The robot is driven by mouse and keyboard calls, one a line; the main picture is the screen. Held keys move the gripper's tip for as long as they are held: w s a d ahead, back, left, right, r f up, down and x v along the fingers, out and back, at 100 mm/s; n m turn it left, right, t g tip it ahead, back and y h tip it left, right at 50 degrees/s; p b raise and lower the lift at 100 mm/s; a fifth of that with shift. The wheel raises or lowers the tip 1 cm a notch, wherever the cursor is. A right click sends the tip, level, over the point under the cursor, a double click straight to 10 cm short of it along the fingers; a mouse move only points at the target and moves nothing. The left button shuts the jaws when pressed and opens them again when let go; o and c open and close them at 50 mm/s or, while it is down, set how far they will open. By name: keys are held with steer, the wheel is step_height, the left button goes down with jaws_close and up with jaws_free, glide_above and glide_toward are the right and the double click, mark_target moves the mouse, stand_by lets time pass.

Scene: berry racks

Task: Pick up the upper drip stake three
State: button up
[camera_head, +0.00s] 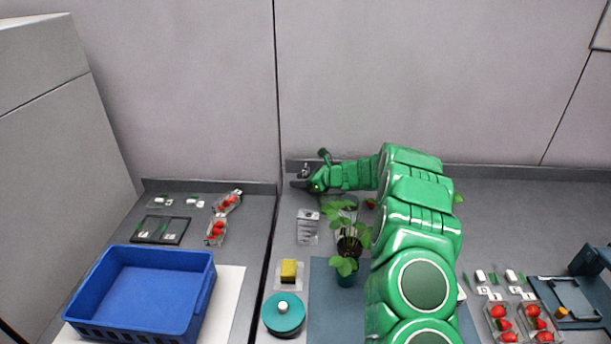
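My gripper (309,171) is at the back of the bench, close to the back ledge, at the end of my green arm. Its two dark fingers are spread apart, one pointing up and one pointing left. A small grey item (305,172) shows at the ledge between or just behind the fingers. It is too small to tell whether it is a drip stake, and I cannot tell whether the fingers touch it. I cannot make out any drip stake clearly; my arm hides part of the bench.
A potted strawberry plant (348,243) stands close left of my arm. A blue crate (185,262) is at front left. Berry punnets (500,322) are at right.

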steer(key=c, duration=0.7)
steer(key=shift+r, duration=0.55)
step_height(320, 180, up, 2)
steer(key=shift+r, duration=0.2)
steer(key=s+d+r, duration=0.1)
steer(key=s+r, duration=0.2)
steer(key=s, duration=0.1)
steer(key=s+d+r, duration=0.1)
steer(key=s+r, duration=0.2)
steer(key=s, duration=0.2)
steer(key=s+d+r, duration=0.1)
steer(key=s+r, duration=0.2)
steer(key=s, duration=0.1)
steer(key=shift+s+d+r, duration=0.15)
steer(key=shift+s+r, duration=0.1)
steer(key=shift+s, duration=0.1)
